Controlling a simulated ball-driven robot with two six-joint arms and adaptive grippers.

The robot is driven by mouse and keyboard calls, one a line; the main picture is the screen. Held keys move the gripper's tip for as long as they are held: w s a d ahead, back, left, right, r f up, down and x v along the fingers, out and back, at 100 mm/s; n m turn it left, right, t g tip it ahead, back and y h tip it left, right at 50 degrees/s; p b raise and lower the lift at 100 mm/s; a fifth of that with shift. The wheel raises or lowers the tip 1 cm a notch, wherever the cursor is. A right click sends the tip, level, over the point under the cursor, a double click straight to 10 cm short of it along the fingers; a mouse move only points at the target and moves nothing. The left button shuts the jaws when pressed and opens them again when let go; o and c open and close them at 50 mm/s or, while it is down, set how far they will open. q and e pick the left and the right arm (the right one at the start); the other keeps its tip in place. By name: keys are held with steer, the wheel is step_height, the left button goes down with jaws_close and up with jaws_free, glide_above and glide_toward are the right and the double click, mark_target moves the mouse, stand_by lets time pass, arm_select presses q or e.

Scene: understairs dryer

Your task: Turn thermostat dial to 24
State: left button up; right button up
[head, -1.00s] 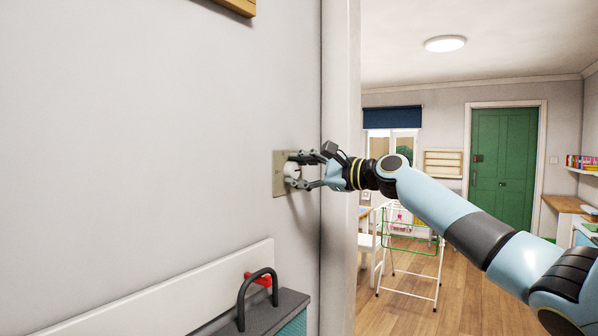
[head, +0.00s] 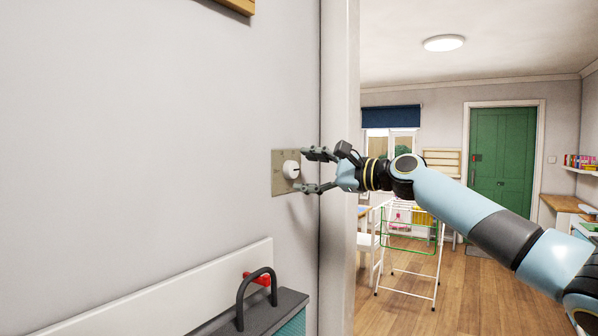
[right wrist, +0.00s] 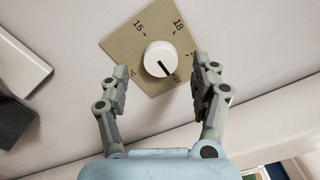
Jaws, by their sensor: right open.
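The thermostat dial (head: 291,169) is a white round knob on a beige square plate (head: 280,185) on the wall. In the right wrist view, the dial (right wrist: 159,58) has a black pointer line aimed down and slightly right. The numbers 15 and 18 are readable on the plate (right wrist: 125,45). Smaller print near the plate's lower right is too unclear or hidden to read. My right gripper (head: 304,170) is open and empty just off the wall, in front of the dial. Its fingers sit either side of the dial in the wrist view, apart from it. My left gripper is out of view.
A white door frame (head: 340,230) stands close right of the plate, behind my right wrist. Beyond are a drying rack (head: 410,270) and a green door (head: 500,160). The wall left of the plate is clear.

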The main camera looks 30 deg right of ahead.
steer(key=shift+v, duration=2.4)
